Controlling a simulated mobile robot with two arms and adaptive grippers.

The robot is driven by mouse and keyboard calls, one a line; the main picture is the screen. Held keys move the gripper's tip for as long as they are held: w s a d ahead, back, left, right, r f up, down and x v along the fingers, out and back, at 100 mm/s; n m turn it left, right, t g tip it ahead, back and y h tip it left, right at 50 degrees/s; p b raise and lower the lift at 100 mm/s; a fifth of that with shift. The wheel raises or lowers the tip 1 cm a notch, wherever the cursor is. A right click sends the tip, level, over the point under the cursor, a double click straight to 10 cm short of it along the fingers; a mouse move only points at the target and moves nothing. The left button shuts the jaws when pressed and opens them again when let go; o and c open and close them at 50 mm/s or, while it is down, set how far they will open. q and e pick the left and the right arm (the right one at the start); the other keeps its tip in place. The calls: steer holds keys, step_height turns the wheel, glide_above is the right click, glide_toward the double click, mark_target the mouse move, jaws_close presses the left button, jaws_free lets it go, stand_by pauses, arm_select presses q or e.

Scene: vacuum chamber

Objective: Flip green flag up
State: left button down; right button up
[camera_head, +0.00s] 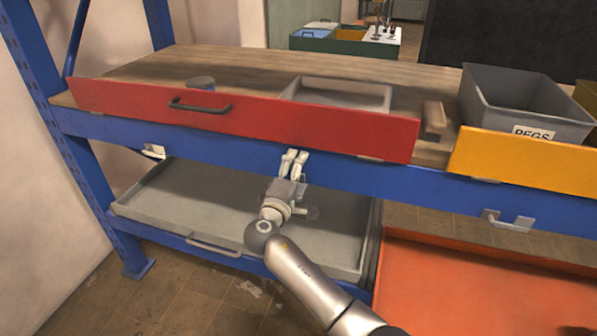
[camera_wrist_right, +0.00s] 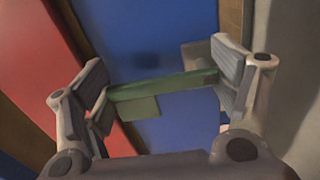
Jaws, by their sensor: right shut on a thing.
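The green flag (camera_wrist_right: 165,88) shows in the right wrist view as a thin green bar with a small square tab, in front of the blue beam (camera_wrist_right: 160,35). My right gripper (camera_head: 294,158) is at the front of the blue beam, just below the red panel (camera_head: 245,118). It is shut on the green flag, with one finger at each end of the bar. In the head view my fingers hide the flag. My left gripper is in neither view.
A grey tray (camera_head: 215,190) with a handle lies below the beam, under my right arm. A yellow panel (camera_head: 520,168) and a grey PEGS bin (camera_head: 510,96) are to the right. Metal brackets stick out from the beam at left (camera_head: 153,152) and right (camera_head: 507,221).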

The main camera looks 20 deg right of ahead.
steer(key=shift+a+n, duration=0.1)
steer(key=shift+n, duration=0.2)
steer(key=o, duration=1.4)
steer(key=shift+c, duration=0.2)
steer(key=v, duration=1.2)
